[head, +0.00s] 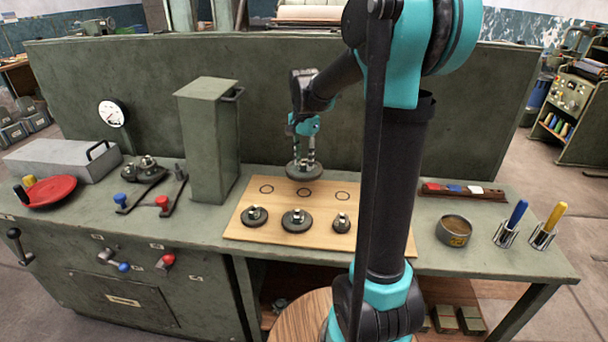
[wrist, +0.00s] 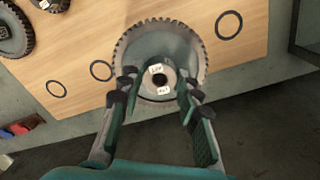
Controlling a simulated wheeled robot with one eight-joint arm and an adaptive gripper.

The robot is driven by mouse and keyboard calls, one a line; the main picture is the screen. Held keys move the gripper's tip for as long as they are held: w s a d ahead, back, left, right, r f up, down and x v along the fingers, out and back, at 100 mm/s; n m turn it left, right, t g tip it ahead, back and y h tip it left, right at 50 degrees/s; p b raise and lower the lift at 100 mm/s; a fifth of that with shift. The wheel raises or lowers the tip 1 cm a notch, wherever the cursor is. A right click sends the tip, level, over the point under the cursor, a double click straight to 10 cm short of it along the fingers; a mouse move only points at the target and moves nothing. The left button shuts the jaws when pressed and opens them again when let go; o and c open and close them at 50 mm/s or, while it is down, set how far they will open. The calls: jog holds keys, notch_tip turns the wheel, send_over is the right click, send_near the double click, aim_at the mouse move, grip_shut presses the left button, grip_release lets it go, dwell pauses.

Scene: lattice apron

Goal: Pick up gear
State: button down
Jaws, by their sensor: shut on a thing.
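My gripper (head: 303,150) is above the back part of the wooden board (head: 238,229), pointing down. It is shut on a gear (head: 304,172), a grey toothed disc held above the board. In the wrist view the held gear (wrist: 190,57) sits between the fingers (wrist: 160,95), with a hub, a dark centre hole and small white labels. Three other gears stand along the front of the board: a left gear (head: 254,216), a middle gear (head: 297,220) and a smaller right gear (head: 341,222). Circles are marked along the back of the board.
A tall green box (head: 210,140) stands left of the board. Further left are a red disc (head: 47,191) and a grey case (head: 62,158). To the right are a round tin (head: 455,231) and holders with blue (head: 516,214) and yellow handles (head: 553,217). A green panel (head: 270,100) rises behind.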

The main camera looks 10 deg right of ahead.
notch_tip(320, 180, up, 12)
jog(key=shift+f, duration=0.2)
jog(key=shift+s, duration=0.1)
dwell(0.6)
